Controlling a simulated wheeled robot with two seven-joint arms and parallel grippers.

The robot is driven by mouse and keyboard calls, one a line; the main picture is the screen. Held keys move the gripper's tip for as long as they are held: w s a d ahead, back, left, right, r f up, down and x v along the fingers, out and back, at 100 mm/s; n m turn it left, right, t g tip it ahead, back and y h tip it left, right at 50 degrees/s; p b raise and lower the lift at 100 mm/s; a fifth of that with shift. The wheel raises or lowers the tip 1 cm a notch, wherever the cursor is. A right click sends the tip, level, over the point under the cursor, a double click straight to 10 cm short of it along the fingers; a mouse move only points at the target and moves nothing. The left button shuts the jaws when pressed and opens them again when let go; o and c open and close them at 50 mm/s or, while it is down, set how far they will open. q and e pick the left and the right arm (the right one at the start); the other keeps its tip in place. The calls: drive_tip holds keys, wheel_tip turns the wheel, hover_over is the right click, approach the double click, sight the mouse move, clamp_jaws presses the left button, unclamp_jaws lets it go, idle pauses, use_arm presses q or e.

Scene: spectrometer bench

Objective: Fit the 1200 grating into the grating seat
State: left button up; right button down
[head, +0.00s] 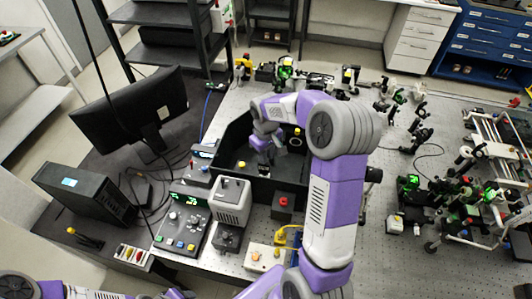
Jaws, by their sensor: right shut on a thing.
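My right gripper (268,150) reaches down into the open black spectrometer box (262,188) in the middle of the head view. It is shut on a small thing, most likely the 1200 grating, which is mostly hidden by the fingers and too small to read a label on. The grating seat cannot be made out inside the dark box. My left arm shows only at the bottom left edge, and its gripper is out of the picture.
A grey-white lamp housing (232,200) and a control unit (184,217) with a green display stand in front of the box. A red-topped block (283,206) stands near my right forearm. A monitor (130,112) is at left. Optics mounts (412,183) fill the bench at right.

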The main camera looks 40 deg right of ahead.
drive_tip(key=shift+f, duration=0.2)
idle(0.5)
drive_tip(key=shift+f+b, duration=1.1)
drive_tip(key=shift+f, duration=0.3)
drive_tip(key=c, duration=1)
unclamp_jaws()
wheel_tip(320, 180, up, 8)
drive_tip(key=shift+f, duration=0.2)
drive_tip(key=shift+s+f, duration=0.1)
